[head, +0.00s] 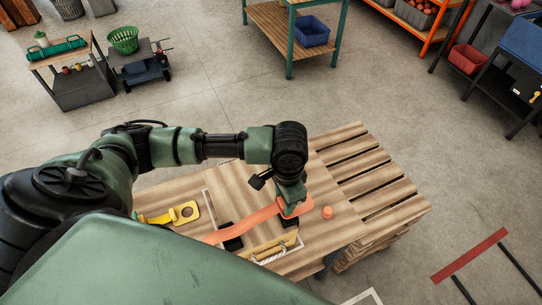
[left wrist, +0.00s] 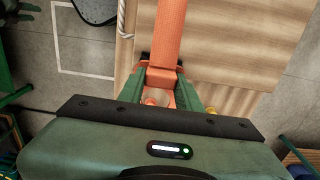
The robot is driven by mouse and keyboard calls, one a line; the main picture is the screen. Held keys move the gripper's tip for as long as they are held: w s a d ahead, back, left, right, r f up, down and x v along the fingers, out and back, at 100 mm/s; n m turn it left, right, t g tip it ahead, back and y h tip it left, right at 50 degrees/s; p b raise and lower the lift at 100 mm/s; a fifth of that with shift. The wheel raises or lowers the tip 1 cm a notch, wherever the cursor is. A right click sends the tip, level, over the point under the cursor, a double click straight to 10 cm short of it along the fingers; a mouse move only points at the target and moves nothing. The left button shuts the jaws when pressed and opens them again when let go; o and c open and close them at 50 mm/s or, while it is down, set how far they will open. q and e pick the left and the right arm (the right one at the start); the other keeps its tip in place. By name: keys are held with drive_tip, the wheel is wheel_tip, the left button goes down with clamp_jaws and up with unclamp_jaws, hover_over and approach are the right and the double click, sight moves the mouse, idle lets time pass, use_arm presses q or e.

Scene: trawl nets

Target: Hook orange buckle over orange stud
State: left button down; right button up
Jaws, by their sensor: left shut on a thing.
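My left gripper (head: 291,203) points down over the wooden table and is shut on the orange buckle (head: 303,208) at the end of an orange strap (head: 245,222). In the left wrist view the strap (left wrist: 170,35) runs up from between my green fingers (left wrist: 162,75), and the buckle (left wrist: 161,86) sits between them, partly hidden. The orange stud (head: 327,212) stands on the table just right of the buckle, apart from it in the head view. A small orange shape low between the fingers in the wrist view cannot be told clearly. My right gripper is not in view.
A yellow buckle (head: 185,212) lies at the table's left. A yellow piece with pale rope (head: 275,246) lies near the front. The wooden table (head: 340,228) is bare around the stud; a slatted pallet (head: 372,180) adjoins behind and right.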

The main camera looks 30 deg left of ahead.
use_arm(q)
drive_tip(key=w+d, duration=0.7)
drive_tip(key=w, duration=0.4)
drive_tip(key=f+b, duration=0.4)
drive_tip(key=f, duration=0.1)
drive_tip(key=f+b, duration=0.9)
drive_tip(key=f, duration=0.1)
drive_tip(key=shift+w+d+f+b, duration=0.15)
drive_tip(key=shift+d+f+b, duration=0.1)
drive_tip(key=shift+b, duration=0.15)
drive_tip(key=shift+f, duration=0.3)
drive_tip(key=shift+f+b, duration=0.75)
drive_tip(key=shift+f, duration=1.25)
drive_tip(key=c, duration=0.9)
unclamp_jaws()
drive_tip(key=shift+r, duration=0.15)
